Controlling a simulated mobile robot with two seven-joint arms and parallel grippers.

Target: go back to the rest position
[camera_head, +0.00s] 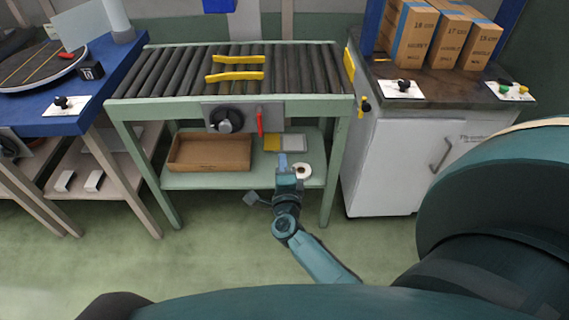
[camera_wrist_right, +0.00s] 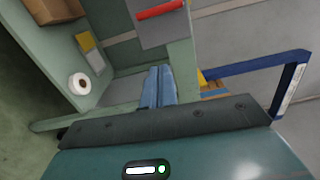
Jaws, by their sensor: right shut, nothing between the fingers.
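My right gripper (camera_head: 283,158) is low in front of the green roller conveyor (camera_head: 112,101), before its lower shelf. Its two blue fingers are shut together with nothing between them. They also show side by side in the right wrist view (camera_wrist_right: 158,72), pointing toward the conveyor's frame and shelf. I cannot tell whether they touch the conveyor. My left gripper is not in view.
The conveyor's lower shelf holds a cardboard box (camera_head: 210,152) and a white roll (camera_head: 302,170). A black knob (camera_head: 226,120) and red lever (camera_head: 260,122) face me. A white cabinet (camera_head: 395,160) stands right, a blue table (camera_head: 120,62) left. Green floor (camera_head: 215,255) is open in front.

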